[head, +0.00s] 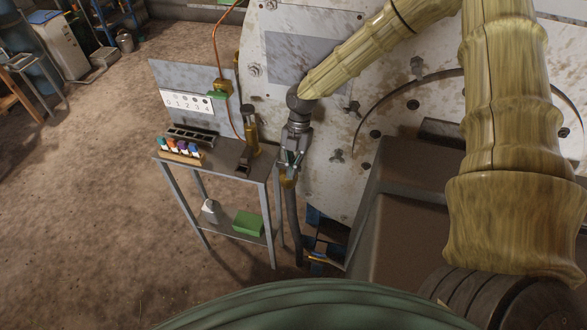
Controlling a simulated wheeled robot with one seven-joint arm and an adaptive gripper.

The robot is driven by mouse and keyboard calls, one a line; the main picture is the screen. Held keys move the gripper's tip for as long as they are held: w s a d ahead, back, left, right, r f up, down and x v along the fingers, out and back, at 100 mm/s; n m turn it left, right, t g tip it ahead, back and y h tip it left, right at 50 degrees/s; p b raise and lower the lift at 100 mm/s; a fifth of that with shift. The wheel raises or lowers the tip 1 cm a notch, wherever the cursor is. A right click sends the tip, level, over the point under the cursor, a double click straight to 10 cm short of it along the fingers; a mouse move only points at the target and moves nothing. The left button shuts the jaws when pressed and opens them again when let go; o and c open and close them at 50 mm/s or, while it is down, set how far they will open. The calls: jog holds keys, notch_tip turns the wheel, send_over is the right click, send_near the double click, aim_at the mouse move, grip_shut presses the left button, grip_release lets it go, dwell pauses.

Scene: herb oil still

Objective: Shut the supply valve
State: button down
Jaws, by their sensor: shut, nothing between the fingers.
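A small brass valve body with a green handle (218,94) sits on the copper line (214,48), beside a white plate (187,103) marked 0 to 4. Another brass fitting (288,181) stands at the top of a dark hose (294,222), right of the small table. I cannot tell for sure which of the two is the supply valve. My gripper (290,164) points down, shut and empty, just above or in front of the brass fitting on the hose. Whether it touches that fitting cannot be told, as the fingers partly cover it.
A metal table (228,165) holds a rack of coloured-cap vials (181,152) and a brass cylinder (251,130). A green box (248,222) and white bottle (210,209) are on its lower shelf. A large white drum (335,180) stands behind my arm.

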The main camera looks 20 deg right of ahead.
jog(key=shift+w+r, duration=0.3)
jog(key=shift+w, duration=0.4)
jog(key=s+a, duration=0.2)
jog(key=s, duration=0.2)
jog(key=b+v, duration=0.2)
jog(key=v, duration=0.7)
jog(key=shift+a+r+b, duration=0.2)
jog(key=shift+a+b, duration=0.1)
jog(key=shift+b, duration=0.1)
jog(key=c, duration=2.2)
grip_release()
